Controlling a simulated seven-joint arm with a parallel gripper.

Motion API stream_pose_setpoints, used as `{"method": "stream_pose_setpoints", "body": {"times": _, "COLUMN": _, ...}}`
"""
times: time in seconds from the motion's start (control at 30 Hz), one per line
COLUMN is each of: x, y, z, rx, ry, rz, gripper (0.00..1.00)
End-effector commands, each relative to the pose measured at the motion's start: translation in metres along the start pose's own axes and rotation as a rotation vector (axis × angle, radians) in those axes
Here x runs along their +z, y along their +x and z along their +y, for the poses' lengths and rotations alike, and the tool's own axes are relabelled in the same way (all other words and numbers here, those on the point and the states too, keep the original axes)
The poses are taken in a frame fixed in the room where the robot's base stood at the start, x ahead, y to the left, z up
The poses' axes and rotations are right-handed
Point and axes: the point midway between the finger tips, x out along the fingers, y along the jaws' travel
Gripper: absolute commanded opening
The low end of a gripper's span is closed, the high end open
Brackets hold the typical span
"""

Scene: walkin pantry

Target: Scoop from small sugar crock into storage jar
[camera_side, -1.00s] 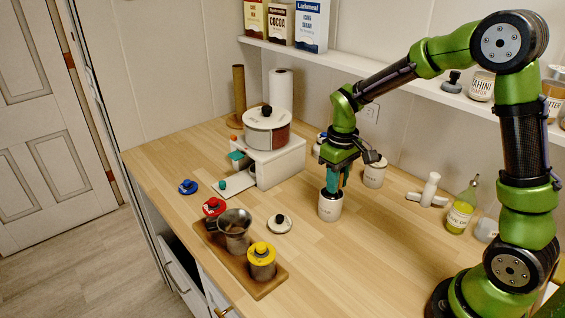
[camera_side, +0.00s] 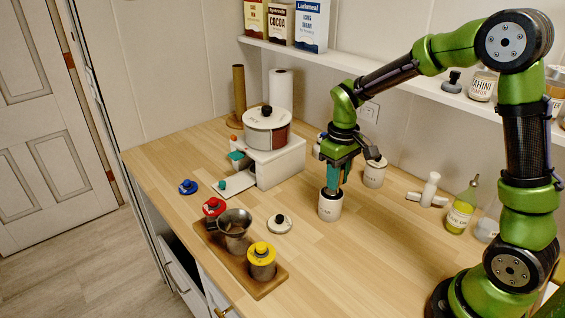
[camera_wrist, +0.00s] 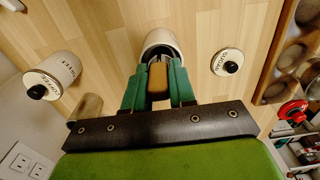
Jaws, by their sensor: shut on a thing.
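My gripper (camera_side: 335,184) points down over the small white sugar crock (camera_side: 330,208). In the wrist view, my gripper (camera_wrist: 158,100) is shut on a tan scoop handle (camera_wrist: 157,78). The scoop's lower end is inside the crock (camera_wrist: 160,37) and hidden. The crock's lid (camera_side: 280,223) lies on the counter to its left; its SUGAR label shows in the wrist view (camera_wrist: 227,62). A jar with a metal funnel (camera_side: 235,222) in its mouth stands on the wooden board and looks like the storage jar. Its contents are hidden.
A yellow-lidded jar (camera_side: 262,262) shares the board (camera_side: 275,285). A white stand (camera_side: 275,165) bears a canister. Another white canister (camera_side: 374,173) stands behind the crock.

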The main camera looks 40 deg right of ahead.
Motion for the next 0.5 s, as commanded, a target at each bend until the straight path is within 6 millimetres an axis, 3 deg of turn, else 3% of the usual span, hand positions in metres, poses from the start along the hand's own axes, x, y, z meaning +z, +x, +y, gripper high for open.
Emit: {"method": "stream_pose_setpoints", "body": {"times": 0.5, "x": 0.000, "y": -0.032, "z": 0.000, "rx": 0.000, "ry": -0.001, "rz": 0.002, "gripper": 0.00}}
